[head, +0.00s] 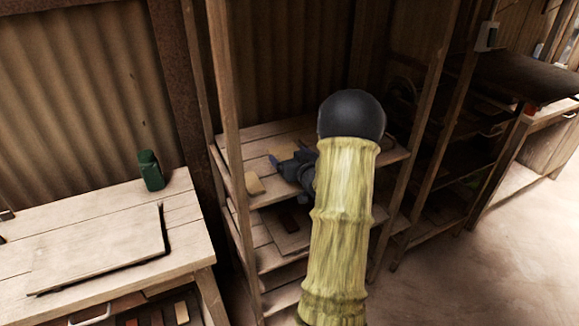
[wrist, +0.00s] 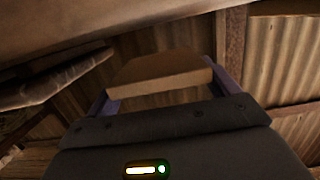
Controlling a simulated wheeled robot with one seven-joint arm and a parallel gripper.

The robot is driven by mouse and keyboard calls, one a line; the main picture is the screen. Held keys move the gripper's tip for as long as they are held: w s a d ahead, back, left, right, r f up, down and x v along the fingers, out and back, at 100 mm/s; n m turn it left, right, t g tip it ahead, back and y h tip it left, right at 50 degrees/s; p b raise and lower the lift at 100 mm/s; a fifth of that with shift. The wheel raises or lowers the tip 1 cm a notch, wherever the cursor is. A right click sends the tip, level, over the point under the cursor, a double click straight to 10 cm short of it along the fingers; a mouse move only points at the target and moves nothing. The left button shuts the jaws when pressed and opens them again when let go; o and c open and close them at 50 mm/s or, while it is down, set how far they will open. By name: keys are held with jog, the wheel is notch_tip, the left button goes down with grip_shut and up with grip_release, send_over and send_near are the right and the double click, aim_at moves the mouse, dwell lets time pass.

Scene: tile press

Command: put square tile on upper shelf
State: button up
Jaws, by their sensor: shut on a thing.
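My gripper (head: 287,154) is at the upper board of the wooden shelf unit (head: 248,147), reaching in from the front right. In the wrist view, its two bluish fingers (wrist: 160,92) are shut on a flat tan square tile (wrist: 160,72), one at each side. My arm hides the board's right part.
A lower board (head: 270,232) holds a dark piece (head: 289,221). Shelf posts (head: 228,110) flank the opening. A table (head: 190,222) with a green object (head: 150,170) stands at left.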

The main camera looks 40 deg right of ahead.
jog(key=shift+f, duration=1.85)
jog(key=shift+f+b, duration=0.2)
jog(key=shift+b, duration=0.1)
jog(key=o, duration=0.9)
jog(key=shift+o, duration=0.2)
jog(key=shift+r, duration=0.15)
jog(key=v, duration=1.2)
jog(key=shift+a, duration=0.15)
